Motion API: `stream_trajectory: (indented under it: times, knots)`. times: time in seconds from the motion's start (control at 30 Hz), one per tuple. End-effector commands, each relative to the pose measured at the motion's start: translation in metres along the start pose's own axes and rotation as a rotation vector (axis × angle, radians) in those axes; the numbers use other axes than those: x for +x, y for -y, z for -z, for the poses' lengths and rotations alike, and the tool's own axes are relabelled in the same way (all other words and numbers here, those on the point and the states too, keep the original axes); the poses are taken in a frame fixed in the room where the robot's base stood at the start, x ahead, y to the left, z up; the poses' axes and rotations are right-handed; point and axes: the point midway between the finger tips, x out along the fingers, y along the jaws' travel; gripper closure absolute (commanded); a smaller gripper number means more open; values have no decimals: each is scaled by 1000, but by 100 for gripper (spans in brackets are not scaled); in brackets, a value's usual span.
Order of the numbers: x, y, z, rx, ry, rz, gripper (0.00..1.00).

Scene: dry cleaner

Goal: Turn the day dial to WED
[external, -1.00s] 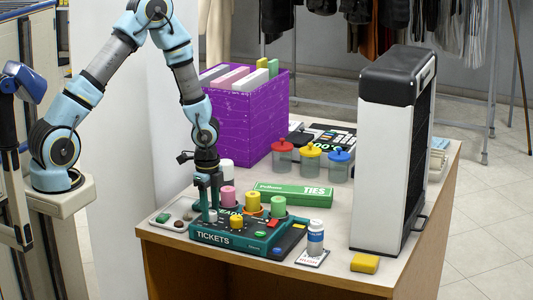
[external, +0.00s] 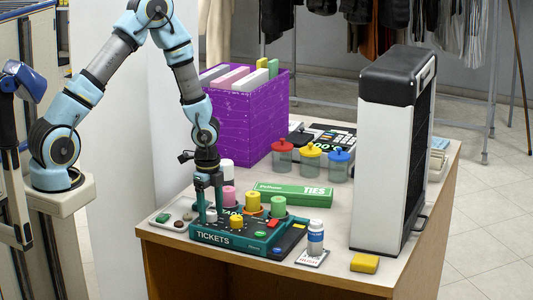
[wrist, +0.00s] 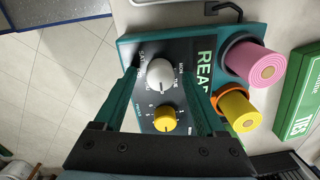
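The day dial is a pale grey-white round knob (wrist: 160,73) on the green ticket machine (external: 222,238). Small day labels ring it in the wrist view; MON and TUE seem to be on its right side, but the lettering is tiny. A dark pointer mark seems to show on the knob's lower edge; I cannot tell which day it marks. My gripper (wrist: 159,76) points down over the machine, its dark green fingers apart on either side of the knob, with gaps visible. In the external view, my gripper (external: 211,212) is low at the knob.
A smaller yellow knob (wrist: 165,118) sits close to the dial. Pink (wrist: 265,68) and yellow (wrist: 236,107) ticket rolls stand beside it on the machine.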

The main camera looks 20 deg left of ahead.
Motion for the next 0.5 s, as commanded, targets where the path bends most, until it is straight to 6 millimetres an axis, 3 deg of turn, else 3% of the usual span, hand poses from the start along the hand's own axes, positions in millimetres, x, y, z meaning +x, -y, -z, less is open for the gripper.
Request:
stream_trajectory:
  times: [0.27,0.5]
  knots:
    - [-4,0,0,-2,0,0,28]
    - [-43,2,-1,-4,-1,5,28]
